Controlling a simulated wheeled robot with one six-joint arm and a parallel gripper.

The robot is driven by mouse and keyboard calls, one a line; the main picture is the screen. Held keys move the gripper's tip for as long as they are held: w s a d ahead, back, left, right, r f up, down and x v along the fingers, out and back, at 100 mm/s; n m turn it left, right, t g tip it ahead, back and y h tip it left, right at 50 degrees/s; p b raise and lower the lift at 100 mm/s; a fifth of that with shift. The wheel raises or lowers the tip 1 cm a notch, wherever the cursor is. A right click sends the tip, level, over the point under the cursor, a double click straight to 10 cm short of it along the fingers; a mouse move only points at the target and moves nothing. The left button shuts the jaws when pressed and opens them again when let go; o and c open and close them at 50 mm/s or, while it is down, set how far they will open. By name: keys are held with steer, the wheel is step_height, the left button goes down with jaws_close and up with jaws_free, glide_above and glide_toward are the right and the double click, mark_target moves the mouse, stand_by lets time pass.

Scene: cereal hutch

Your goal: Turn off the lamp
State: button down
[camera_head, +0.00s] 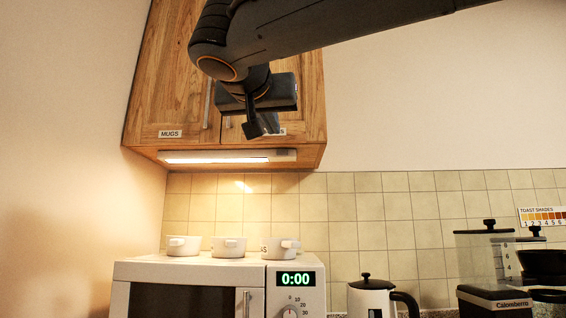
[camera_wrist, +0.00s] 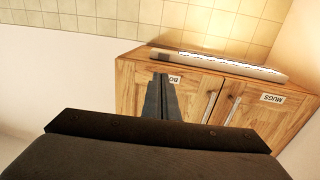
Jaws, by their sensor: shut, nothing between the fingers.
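The lamp (camera_head: 228,156) is a slim bar under the wooden wall cabinet. It is lit and throws a warm glow on the tiles. In the wrist view the lamp (camera_wrist: 215,66) runs along the cabinet's bottom edge, and the picture is upside down. My gripper (camera_head: 253,130) is shut and empty, in front of the right cabinet door and a little above the lamp's right end. In the wrist view my gripper (camera_wrist: 163,80) covers part of a label on that door. I see no contact with the lamp. A switch is too small to make out.
The cabinet (camera_head: 312,105) has two doors with bar handles and a "MUGS" label (camera_head: 170,134). Below stand a white microwave (camera_head: 190,272) with several white cups on top, a kettle (camera_head: 372,298) and a coffee grinder (camera_head: 485,262). The space between lamp and cups is clear.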

mark_target(284, 152)
steer(key=shift+w+f, duration=0.2)
steer(key=shift+f, duration=0.1)
steer(key=shift+w, duration=0.1)
steer(key=w+p, duration=0.1)
steer(key=w, duration=0.3)
steer(key=w+d+p, duration=0.1)
steer(key=w, duration=0.4)
steer(key=w+d+p, duration=0.1)
steer(key=w, duration=0.3)
steer(key=shift+w+d, duration=0.1)
steer(key=shift+w, duration=0.2)
